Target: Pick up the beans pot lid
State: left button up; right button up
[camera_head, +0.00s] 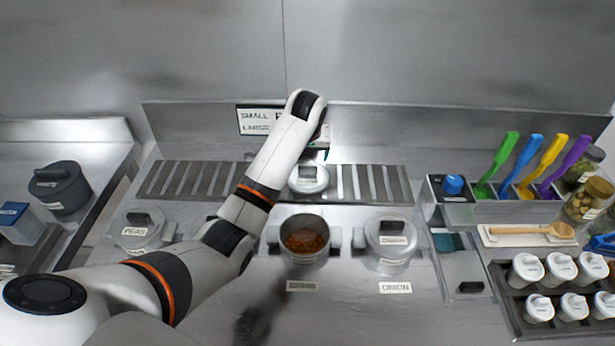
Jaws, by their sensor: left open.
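An open metal pot (304,241) with reddish-brown contents stands in the middle of the counter. Its front label (303,286) is too blurred to read. A light grey lid (308,182) with a knob handle lies behind it on the slatted rack, apart from the pot; I take it for the beans pot lid. My left gripper (322,152) is open, just above and behind the lid's knob. My own wrist partly hides its fingers, and I cannot tell whether they touch the lid. My right gripper is out of view.
A lidded peas pot (138,231) stands left, partly behind my arm, and a lidded onion pot (389,241) right. A dark pot (60,187) is far left. Colored-handled utensils (524,166), a wooden spoon (530,230) and a tray of shakers (511,299) fill the right side.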

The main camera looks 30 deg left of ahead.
aim_at(307, 167)
pick_arm(q)
jog(key=x, duration=0.3)
jog(key=shift+w+a+f+p, duration=0.15)
jog(key=shift+w+f+p, duration=0.05)
jog(key=shift+f+p, duration=0.3)
jog(key=x, duration=0.4)
jog(key=shift+f+p, duration=0.1)
jog(key=shift+p, duration=0.2)
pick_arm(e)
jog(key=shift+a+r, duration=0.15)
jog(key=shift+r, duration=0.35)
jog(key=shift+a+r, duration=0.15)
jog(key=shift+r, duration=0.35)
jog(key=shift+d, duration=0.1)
pick_arm(q)
jog(key=shift+c, duration=1.1)
jog(key=c, duration=0.9)
